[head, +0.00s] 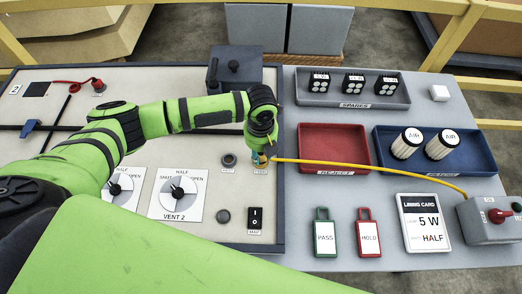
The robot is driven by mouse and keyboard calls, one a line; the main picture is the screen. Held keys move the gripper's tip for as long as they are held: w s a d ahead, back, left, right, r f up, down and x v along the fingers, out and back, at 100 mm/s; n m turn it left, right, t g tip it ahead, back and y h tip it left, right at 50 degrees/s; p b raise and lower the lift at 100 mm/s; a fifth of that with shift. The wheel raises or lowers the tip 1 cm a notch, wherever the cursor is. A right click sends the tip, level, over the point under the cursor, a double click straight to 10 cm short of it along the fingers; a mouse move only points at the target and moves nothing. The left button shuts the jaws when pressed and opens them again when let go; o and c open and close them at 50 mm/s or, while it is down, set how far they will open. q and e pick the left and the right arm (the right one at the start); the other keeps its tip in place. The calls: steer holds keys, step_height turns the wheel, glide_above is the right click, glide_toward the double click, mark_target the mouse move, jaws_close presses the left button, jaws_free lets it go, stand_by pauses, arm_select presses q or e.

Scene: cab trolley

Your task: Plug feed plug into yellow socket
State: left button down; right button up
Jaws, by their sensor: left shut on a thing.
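My left gripper (260,156) points down over the panel's right side and is shut on the feed plug (263,161), which is mostly hidden by the fingers. A yellow cable (370,166) runs from the plug to the grey box (488,220) at the right. A small label shows just below the plug. No yellow socket can be made out; the spot under the gripper is covered. I cannot tell whether the plug is in a socket or above one. My right gripper is not in view.
The pale panel (190,236) has a dark round fitting (229,160) left of the gripper, another (223,216) below, a black switch (255,217) and vent dials. A dark box (235,72) stands behind.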

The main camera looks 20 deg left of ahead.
arm_select(q)
steer(key=shift+f+b, duration=0.35)
steer(key=shift+f, duration=0.2)
steer(key=c, duration=0.8)
jaws_free()
steer(key=shift+c, duration=0.2)
steer(key=shift+r, duration=0.1)
step_height(320, 180, up, 12)
steer(key=o, duration=0.8)
steer(key=shift+o, duration=0.2)
